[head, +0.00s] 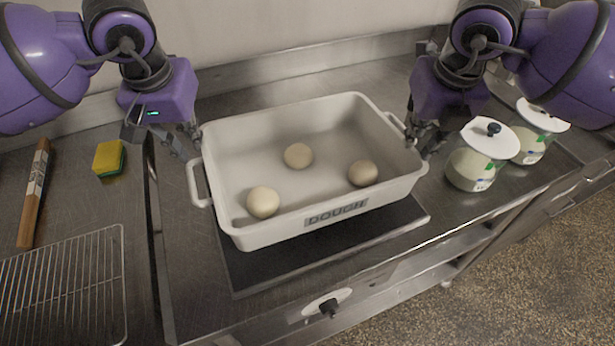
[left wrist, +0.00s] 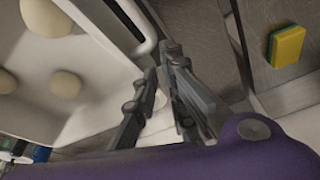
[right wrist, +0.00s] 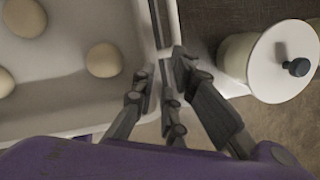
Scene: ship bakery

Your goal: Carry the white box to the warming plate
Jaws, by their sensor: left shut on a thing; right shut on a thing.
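The white box (head: 285,230) is a deep tray labelled DOUGH, with three pale dough balls inside. It looks level and is over the dark warming plate (head: 265,276), whose front and right edges show. I cannot tell whether the box touches the plate. My left gripper (head: 188,146) is shut on the box at its left end, by the left handle; it also shows in the left wrist view (left wrist: 163,62). My right gripper (head: 424,140) is shut on the box at its right end; it also shows in the right wrist view (right wrist: 164,72). The fingers partly hide the grips.
Two lidded white jars (head: 470,167) (head: 530,142) stand close to the right of the box. A yellow-green sponge (head: 109,158), a wooden rolling pin (head: 35,195) and a wire rack (head: 68,285) lie at the left. A knob (head: 328,307) is on the counter's front.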

